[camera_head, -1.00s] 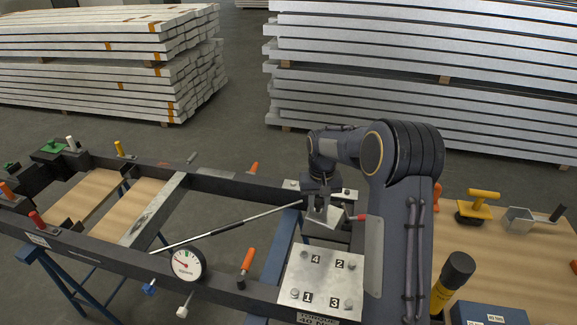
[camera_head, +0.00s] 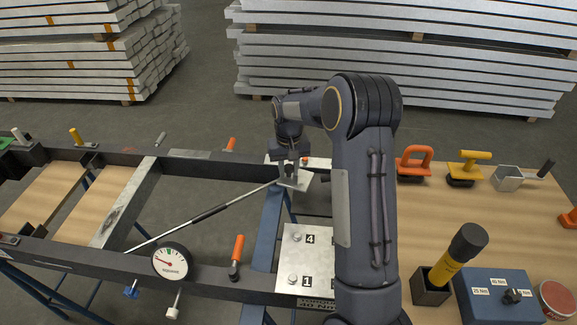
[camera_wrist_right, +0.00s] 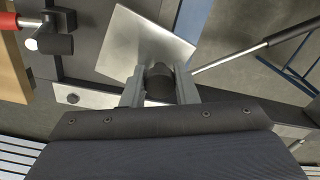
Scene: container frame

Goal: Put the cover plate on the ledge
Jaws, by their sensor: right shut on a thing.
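The cover plate (camera_head: 300,181) is a small bright metal square with a dark knob. My right gripper (camera_head: 289,170) is shut on the knob. In the right wrist view the plate (camera_wrist_right: 135,42) sits turned at an angle beyond the fingers (camera_wrist_right: 160,88), with the knob between them. The plate is held near the far beam of the dark frame. A pale bolted metal strip (camera_head: 316,163) lies along that beam beside the plate; it may be the ledge. The strip (camera_wrist_right: 88,97) also shows in the wrist view. I cannot tell whether plate and strip touch. My left gripper is not in view.
A numbered metal plate (camera_head: 300,262) lies on the near side, partly hidden by my arm. A thin rod (camera_head: 175,231) slants across the frame opening. A gauge (camera_head: 171,262) and orange-handled clamp (camera_head: 236,258) stand on the near beam. Tools occupy the right-hand table.

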